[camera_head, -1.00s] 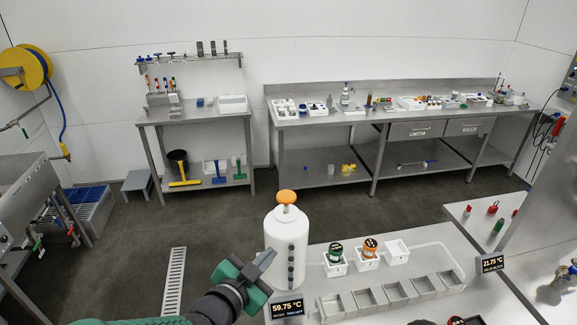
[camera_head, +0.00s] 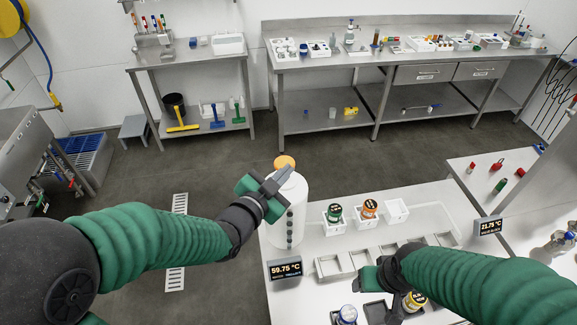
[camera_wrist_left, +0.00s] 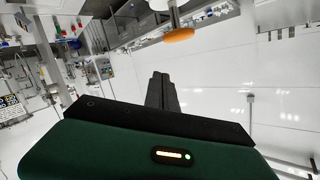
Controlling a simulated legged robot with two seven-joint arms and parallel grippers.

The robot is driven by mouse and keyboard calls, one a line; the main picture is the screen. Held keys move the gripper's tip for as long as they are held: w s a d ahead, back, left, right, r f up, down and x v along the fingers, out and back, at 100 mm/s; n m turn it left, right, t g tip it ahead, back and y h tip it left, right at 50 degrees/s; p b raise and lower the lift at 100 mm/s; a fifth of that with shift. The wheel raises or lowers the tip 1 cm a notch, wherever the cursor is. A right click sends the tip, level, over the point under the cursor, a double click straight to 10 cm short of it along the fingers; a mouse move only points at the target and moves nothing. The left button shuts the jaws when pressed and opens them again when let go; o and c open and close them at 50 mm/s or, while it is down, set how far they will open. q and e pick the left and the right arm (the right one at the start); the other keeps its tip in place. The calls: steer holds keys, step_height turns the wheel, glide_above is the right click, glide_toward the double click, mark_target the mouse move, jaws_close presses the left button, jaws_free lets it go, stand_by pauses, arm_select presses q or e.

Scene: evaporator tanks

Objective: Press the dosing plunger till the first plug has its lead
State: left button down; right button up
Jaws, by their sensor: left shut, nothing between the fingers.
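The dosing plunger's orange cap (camera_head: 285,161) tops a white cylindrical tank (camera_head: 291,212) with dark dots down its front. The cap also shows in the left wrist view (camera_wrist_left: 179,34), beyond the fingertips. My left gripper (camera_head: 281,176) is shut and empty, just in front of and below the cap; I cannot tell whether they touch. Its closed fingers show in the wrist view (camera_wrist_left: 161,90). A green-and-black plug (camera_head: 334,212) and an orange-and-black plug (camera_head: 369,208) sit in white cups. My right gripper (camera_head: 380,283) is low over the bench's metal tray; its fingers are unclear.
A metal row of compartments (camera_head: 329,267) lies in front, partly behind my right arm. Displays read 59.75 °C (camera_head: 286,270) and 21.75 °C (camera_head: 490,227).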

arm_select(q)
steer(key=w+f+p, duration=0.2)
steer(key=w+f, duration=0.1)
steer(key=w+f+p, duration=0.1)
steer(key=w, duration=0.1)
steer(key=shift+w+d+f, duration=0.25)
steer(key=shift+d+f, duration=0.05)
steer(key=shift+d, duration=0.1)
steer(key=shift+d+f, duration=0.1)
steer(key=f+b, duration=0.2)
steer(key=b, duration=0.1)
steer(key=f+b, duration=0.1)
steer(key=shift+s+d+f, duration=0.25)
steer(key=shift+f, duration=0.1)
steer(key=shift+a+r, duration=0.1)
